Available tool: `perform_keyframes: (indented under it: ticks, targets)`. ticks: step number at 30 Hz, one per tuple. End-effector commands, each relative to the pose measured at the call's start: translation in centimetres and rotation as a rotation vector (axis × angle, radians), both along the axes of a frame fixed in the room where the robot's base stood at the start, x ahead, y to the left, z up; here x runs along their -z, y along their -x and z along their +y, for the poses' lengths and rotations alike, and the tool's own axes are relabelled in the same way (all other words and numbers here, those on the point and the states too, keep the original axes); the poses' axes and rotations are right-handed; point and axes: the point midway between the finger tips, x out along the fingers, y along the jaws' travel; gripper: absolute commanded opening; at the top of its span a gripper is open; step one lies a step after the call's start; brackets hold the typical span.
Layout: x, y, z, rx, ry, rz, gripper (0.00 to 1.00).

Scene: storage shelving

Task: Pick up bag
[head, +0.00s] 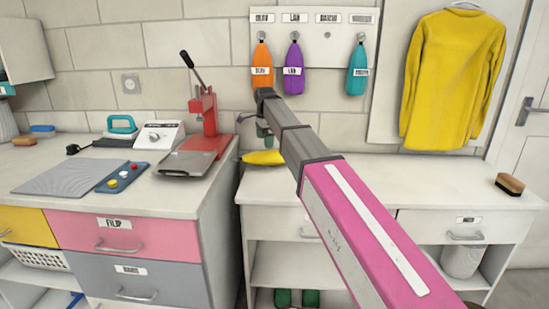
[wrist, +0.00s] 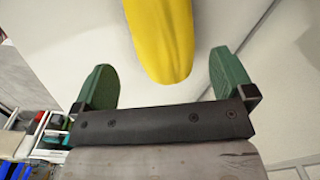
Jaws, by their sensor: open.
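A yellow elongated bag (head: 262,157) lies on the white counter, partly hidden behind my arm in the head view. In the wrist view the rounded end of the yellow bag (wrist: 160,40) shows ahead of and between the two green fingers. My gripper (wrist: 162,62) is open and empty, with the fingers spread wider than the bag. In the head view my gripper (head: 263,128) is above the counter near the bag, mostly hidden by the arm. The gap between fingers and bag cannot be judged exactly.
Orange (head: 262,68), purple (head: 293,70) and teal (head: 357,72) bags hang on wall hooks behind. A red press (head: 205,125) stands left of the gripper. A brush (head: 510,184) lies at the counter's right. The middle of the white counter (head: 400,180) is clear.

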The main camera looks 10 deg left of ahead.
Motion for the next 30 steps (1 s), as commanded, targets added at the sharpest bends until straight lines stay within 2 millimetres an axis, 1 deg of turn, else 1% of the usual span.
perform_keyframes:
  ticks: [1, 6, 9, 14, 24, 30]
  targets:
    - [0.8, 0.0, 0.0, 0.000, 0.001, 0.002, 1.00]
    - [3.3, -0.1, 0.0, 0.000, 0.001, 0.002, 1.00]
    - [4.2, -0.1, 0.0, 0.000, 0.001, 0.002, 1.00]
    - [5.1, -0.2, 0.0, 0.000, 0.000, 0.000, 1.00]
    - [9.3, -0.6, -0.1, 0.000, 0.001, 0.002, 1.00]
    - [9.6, -0.6, -0.1, 0.000, 0.000, 0.000, 1.00]
